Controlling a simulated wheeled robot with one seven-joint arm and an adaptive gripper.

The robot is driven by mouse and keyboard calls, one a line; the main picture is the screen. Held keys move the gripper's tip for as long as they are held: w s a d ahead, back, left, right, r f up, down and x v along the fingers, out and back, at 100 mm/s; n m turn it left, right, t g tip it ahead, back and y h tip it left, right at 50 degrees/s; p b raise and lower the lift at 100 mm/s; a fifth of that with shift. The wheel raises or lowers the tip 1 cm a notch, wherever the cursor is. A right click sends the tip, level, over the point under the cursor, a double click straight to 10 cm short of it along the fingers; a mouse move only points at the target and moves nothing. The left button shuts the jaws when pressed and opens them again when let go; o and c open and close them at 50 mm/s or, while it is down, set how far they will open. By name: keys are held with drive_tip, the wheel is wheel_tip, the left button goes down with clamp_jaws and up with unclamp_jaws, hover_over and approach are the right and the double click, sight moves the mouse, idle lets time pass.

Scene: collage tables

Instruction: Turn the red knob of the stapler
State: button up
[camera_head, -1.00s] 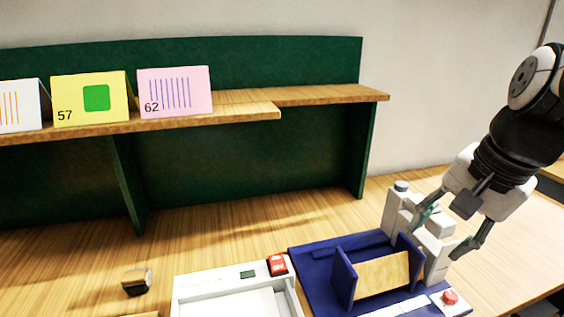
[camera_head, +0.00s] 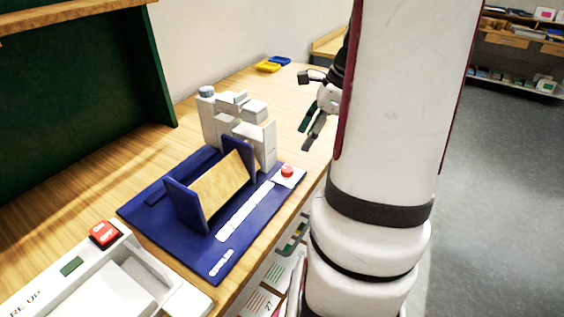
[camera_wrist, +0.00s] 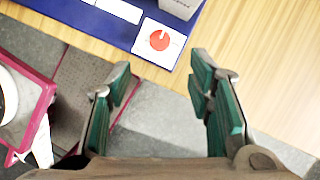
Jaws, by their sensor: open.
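The stapler has a dark blue base (camera_head: 232,256) with upright blue plates, a wooden ramp and a light grey head (camera_head: 262,138). Its red knob (camera_head: 287,171) sits on a small white square at the base's right corner. In the wrist view the red knob (camera_wrist: 159,40) lies beyond the fingertips, a little left of the gap between them. My gripper (camera_head: 306,126) is open and empty, to the right of the stapler head. In the wrist view my gripper (camera_wrist: 163,75) has its two green-padded fingers spread, apart from the knob. My arm hides part of the gripper in the head view.
A white device with a red switch (camera_head: 104,233) stands left of the stapler. Yellow and blue trays (camera_head: 268,67) lie at the back of the wooden table (camera_head: 180,145). The table's front edge runs close by the knob. Shelves (camera_head: 520,40) stand far right.

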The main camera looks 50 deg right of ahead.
sight(288, 169)
drive_tip(key=b+x, duration=0.1)
drive_tip(key=x, duration=1)
clamp_jaws()
